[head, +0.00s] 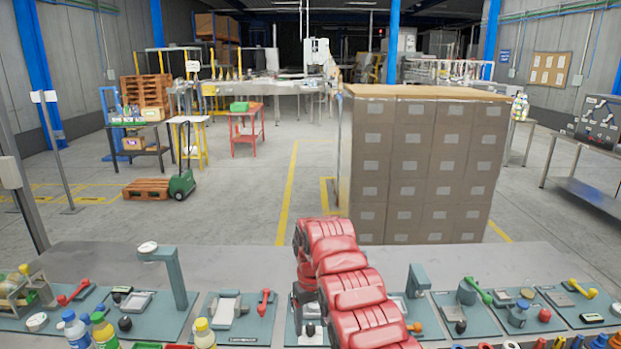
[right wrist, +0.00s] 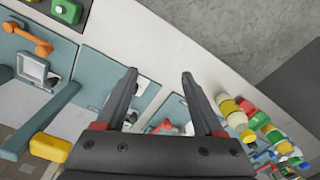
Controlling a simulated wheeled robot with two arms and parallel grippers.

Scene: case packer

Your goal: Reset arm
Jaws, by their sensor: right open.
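My right arm, with red segmented links, reaches over the bench (head: 235,262) in the middle of the head view. Its right gripper shows in the right wrist view (right wrist: 160,76) as two dark fingers spread well apart. Nothing is between the fingertips. The gripper is above the bench, over teal boards (right wrist: 111,73) and the pale bench surface. In the head view the red links hide most of the gripper and part of the boards. My left gripper does not show in either view.
Teal boards with small fixtures line the bench, including a tall post (head: 177,280) and a shorter post (head: 418,280). Bottles (head: 76,330) stand at the front left. A large stack of brown cartons (head: 420,165) stands beyond the bench. Open floor (head: 235,205) lies left of it.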

